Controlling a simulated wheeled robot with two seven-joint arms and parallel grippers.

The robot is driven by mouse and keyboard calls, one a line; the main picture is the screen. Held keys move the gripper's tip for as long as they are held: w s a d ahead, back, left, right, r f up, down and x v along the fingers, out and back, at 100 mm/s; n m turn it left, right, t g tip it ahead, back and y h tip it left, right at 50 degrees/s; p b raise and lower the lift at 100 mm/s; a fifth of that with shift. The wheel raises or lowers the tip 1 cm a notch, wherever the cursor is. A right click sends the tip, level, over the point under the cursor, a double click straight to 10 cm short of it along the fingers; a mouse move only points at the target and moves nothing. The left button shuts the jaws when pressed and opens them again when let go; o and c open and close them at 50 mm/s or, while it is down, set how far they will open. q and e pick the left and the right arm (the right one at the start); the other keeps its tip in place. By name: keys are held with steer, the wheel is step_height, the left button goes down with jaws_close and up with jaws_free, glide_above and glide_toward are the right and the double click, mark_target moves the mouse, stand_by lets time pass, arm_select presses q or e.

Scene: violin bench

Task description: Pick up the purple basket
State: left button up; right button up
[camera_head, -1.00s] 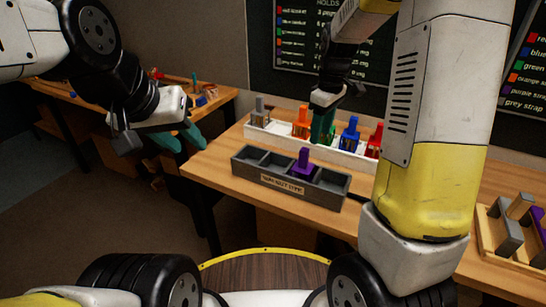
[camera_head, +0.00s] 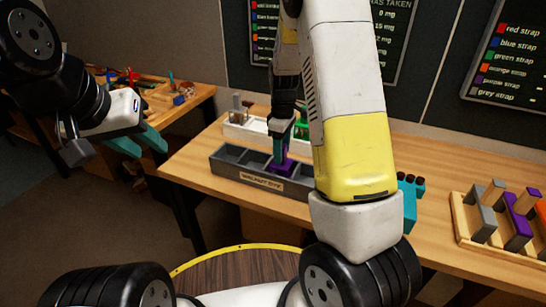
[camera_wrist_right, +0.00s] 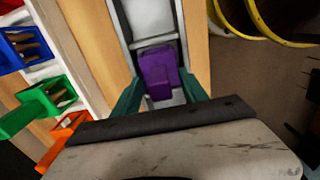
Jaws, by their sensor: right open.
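The purple basket (camera_head: 285,168) sits in a compartment of the grey divided tray (camera_head: 232,172) on the wooden bench. In the right wrist view the purple basket (camera_wrist_right: 158,72) is between the two teal fingers of my right gripper (camera_wrist_right: 160,92). These fingers are open, one on each side of it. I cannot tell if they touch it. In the head view my right gripper (camera_head: 281,150) is right above the basket and hides part of it. My left gripper (camera_head: 138,142) is open and empty, off the bench's left side.
A white rack (camera_head: 236,131) stands behind the tray; blue (camera_wrist_right: 22,46), green (camera_wrist_right: 40,104) and orange (camera_wrist_right: 62,136) baskets show there in the wrist view. A wooden rack with straps (camera_head: 483,226) is at the right.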

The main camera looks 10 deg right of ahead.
steer(key=shift+c, duration=0.2)
jaws_close()
steer(key=shift+r, duration=0.1)
stand_by(1.1)
